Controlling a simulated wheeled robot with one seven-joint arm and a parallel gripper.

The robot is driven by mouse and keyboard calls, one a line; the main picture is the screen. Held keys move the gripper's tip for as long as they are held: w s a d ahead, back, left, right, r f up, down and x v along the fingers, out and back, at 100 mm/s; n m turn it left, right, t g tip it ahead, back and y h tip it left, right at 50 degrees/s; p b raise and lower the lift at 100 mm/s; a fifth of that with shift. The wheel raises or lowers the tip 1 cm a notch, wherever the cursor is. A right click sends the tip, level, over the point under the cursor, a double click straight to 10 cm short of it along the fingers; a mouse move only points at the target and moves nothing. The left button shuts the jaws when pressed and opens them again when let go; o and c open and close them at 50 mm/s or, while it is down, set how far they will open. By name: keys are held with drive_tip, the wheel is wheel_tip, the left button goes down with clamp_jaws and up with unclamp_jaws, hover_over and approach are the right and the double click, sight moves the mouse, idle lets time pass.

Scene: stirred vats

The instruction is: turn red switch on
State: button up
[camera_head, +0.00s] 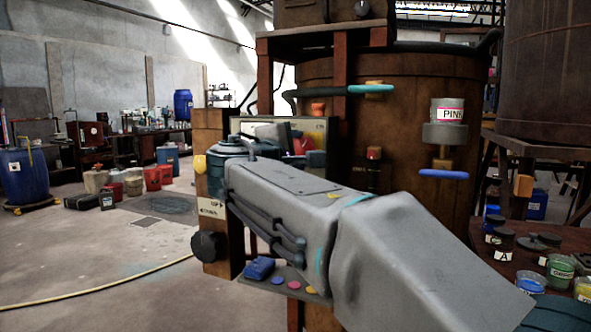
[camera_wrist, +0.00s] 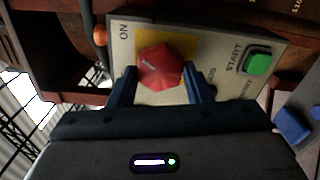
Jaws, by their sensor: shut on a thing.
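The red switch (camera_wrist: 160,66) is a faceted knob on a yellow square of a pale panel (camera_wrist: 215,40) in the wrist view. The word ON is printed left of it. My gripper (camera_wrist: 159,78) has one dark blue finger on each side of the knob and is shut on it. I cannot tell the knob's exact setting. In the head view the red switch (camera_head: 299,145) shows only in part, because my arm and wrist cover much of the panel (camera_head: 318,126).
A green START button (camera_wrist: 258,63) is to the right of the knob. A large wooden vat (camera_head: 400,90) stands behind the panel. A black knob (camera_head: 207,247) juts from the post at left. Open jars stand on a bench (camera_head: 500,270) at right.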

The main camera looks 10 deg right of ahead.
drive_tip(key=shift+a+m+b, duration=0.1)
drive_tip(key=shift+m+b, duration=0.9)
drive_tip(key=shift+r, duration=0.1)
drive_tip(key=o, duration=1)
drive_tip(key=p+v, duration=0.1)
drive_tip(key=v, duration=1.2)
drive_tip(key=shift+s+a, duration=0.25)
drive_tip(key=shift+s, duration=0.1)
